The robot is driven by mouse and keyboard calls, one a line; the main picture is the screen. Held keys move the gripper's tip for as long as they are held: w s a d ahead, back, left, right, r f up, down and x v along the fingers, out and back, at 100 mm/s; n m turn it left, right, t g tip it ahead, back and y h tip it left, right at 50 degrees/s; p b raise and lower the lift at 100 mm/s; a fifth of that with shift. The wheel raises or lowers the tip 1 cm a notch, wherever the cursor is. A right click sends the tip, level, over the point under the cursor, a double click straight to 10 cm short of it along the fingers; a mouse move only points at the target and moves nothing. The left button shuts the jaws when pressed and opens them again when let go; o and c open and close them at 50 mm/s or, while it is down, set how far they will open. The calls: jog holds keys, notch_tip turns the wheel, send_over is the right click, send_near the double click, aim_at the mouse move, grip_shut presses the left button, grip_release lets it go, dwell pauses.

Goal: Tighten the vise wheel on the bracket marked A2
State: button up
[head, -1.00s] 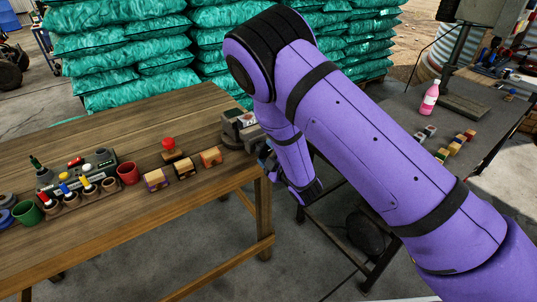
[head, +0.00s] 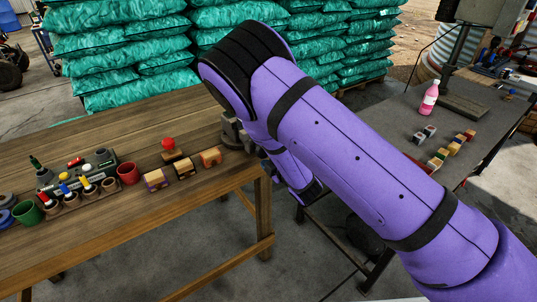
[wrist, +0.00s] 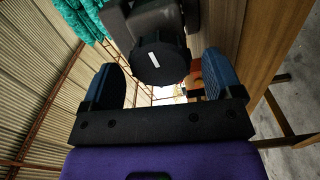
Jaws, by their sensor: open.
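The vise (head: 232,136) is a dark grey block at the right end of the wooden table, partly hidden behind my arm in the head view. In the wrist view its round black wheel (wrist: 160,60) faces me, with a short white line on its face. My gripper (wrist: 163,80) is open, with one blue fingertip on each side of the wheel. The wheel's lower rim lies between the fingertips in the picture; I see gaps on both sides. I cannot read any A2 mark. My gripper is mostly hidden by my arm in the head view.
The wooden table (head: 100,230) also holds several small wooden blocks, a red-topped piece (head: 170,149), a red cup (head: 128,173) and a green cup (head: 28,212). A dark table (head: 395,105) with a pink bottle (head: 429,98) stands at right. Green sacks (head: 130,50) are stacked behind.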

jog(key=n, duration=2.5)
jog(key=shift+w+a, duration=0.1)
jog(key=shift+w, duration=0.05)
jog(key=c, duration=1)
jog(key=o, duration=1)
jog(key=v, duration=0.9)
